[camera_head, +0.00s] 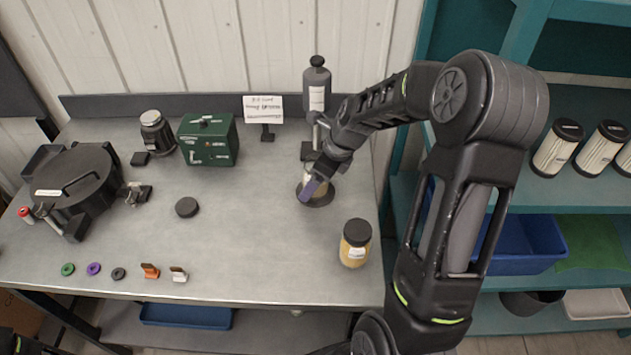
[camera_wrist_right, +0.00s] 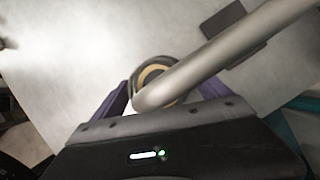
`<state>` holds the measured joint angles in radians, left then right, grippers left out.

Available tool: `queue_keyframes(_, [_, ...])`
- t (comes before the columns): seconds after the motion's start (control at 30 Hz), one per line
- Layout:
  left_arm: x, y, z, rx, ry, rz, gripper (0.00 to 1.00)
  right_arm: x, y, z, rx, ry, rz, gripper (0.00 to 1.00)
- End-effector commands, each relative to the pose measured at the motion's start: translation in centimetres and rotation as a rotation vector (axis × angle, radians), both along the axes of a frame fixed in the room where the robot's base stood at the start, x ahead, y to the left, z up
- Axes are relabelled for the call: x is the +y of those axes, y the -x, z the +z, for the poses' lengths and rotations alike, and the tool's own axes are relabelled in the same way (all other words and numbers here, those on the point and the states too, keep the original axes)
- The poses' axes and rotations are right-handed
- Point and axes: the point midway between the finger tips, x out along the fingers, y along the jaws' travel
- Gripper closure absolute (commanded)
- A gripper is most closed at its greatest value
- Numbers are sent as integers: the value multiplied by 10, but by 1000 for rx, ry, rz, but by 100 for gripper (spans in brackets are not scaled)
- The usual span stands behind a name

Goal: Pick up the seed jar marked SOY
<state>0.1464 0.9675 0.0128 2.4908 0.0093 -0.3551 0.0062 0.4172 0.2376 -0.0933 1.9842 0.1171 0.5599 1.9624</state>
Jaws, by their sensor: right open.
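A jar (camera_head: 355,243) with a black lid, yellowish contents and a white label stands upright near the table's right front; its label is too small to read. My right gripper (camera_head: 312,189) is open above the table, behind and left of that jar and apart from it. Below the gripper is a dark round piece (camera_head: 318,200), partly hidden by it. In the right wrist view, a dark-rimmed round thing with a tan ring (camera_wrist_right: 157,70) shows between the purple fingers of the gripper (camera_wrist_right: 163,92). My left gripper is not in view.
A grey metal tube (camera_wrist_right: 220,55) crosses close over the round thing. A grey bottle (camera_head: 317,88) stands behind. The table's middle front is clear.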

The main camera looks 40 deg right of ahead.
Motion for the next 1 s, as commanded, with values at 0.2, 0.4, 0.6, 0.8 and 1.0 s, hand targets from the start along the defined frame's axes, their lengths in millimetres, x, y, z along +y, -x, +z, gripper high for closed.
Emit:
queue_keyframes(0.2, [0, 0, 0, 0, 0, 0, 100, 0, 0, 0, 0, 0, 0, 21])
queue_keyframes(0.4, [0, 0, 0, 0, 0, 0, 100, 0, 0, 0, 0, 0, 0, 37])
queue_keyframes(0.6, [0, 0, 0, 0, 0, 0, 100, 0, 0, 0, 0, 0, 0, 53])
queue_keyframes(0.8, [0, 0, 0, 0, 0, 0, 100, 0, 0, 0, 0, 0, 0, 70])
queue_keyframes(1.0, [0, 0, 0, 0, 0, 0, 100, 0, 0, 0, 0, 0, 0, 86])
